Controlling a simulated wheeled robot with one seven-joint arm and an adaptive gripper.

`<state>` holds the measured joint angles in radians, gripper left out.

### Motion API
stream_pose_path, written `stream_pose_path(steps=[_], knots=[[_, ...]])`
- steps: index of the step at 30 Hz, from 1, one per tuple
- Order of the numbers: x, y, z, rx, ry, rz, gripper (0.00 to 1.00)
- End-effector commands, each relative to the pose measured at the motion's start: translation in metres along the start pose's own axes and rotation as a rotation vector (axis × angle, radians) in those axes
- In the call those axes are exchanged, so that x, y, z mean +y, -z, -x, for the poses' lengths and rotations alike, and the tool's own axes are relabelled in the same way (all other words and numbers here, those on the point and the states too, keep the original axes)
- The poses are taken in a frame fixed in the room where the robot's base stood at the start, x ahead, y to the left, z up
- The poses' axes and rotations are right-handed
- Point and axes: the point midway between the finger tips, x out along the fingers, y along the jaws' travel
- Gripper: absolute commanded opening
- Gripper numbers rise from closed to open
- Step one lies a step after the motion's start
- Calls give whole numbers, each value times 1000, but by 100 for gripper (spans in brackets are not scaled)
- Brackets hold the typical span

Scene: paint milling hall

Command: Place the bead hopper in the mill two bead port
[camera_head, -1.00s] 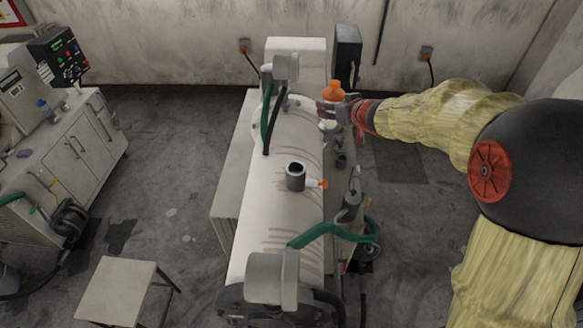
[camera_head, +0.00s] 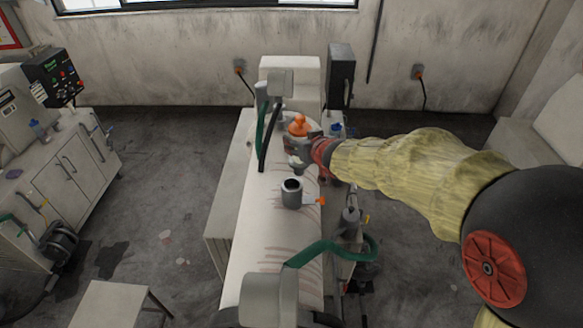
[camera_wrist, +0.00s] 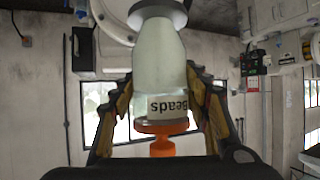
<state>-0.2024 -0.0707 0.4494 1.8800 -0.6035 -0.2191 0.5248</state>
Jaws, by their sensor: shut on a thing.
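The bead hopper (camera_head: 298,126) is a pale, see-through bottle with an orange cap, held upright over the white mill drum (camera_head: 262,225). My gripper (camera_head: 306,146) is shut on its body from the right. In the wrist view the hopper (camera_wrist: 158,60) appears upside down, with the word "Beads" between my gripper's fingers (camera_wrist: 152,90). A grey ring shows at its narrow end there; I cannot tell if it belongs to the hopper. A grey bead port (camera_head: 292,193) with a dark open mouth stands on the drum. In the head view, the hopper's pale lower end appears just beyond the port.
A green hose (camera_head: 330,248) arches over the drum's near end, by a grey housing (camera_head: 268,297). Another upright housing with hoses (camera_head: 280,83) stands at the far end. A small orange-tipped fitting (camera_head: 320,201) sticks out beside the port. A cabinet (camera_head: 75,165) stands left.

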Motion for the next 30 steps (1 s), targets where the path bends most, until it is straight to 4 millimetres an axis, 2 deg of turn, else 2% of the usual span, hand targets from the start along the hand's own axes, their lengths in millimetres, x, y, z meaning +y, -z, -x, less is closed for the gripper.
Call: stream_pose_path(steps=[4,16,22,30], knots=[[-16,-15,-6,10,2,0,0],[-30,-32,-10,9,1,0,0],[-29,-52,-22,8,0,-1,0],[-29,-56,-24,10,-1,1,0]])
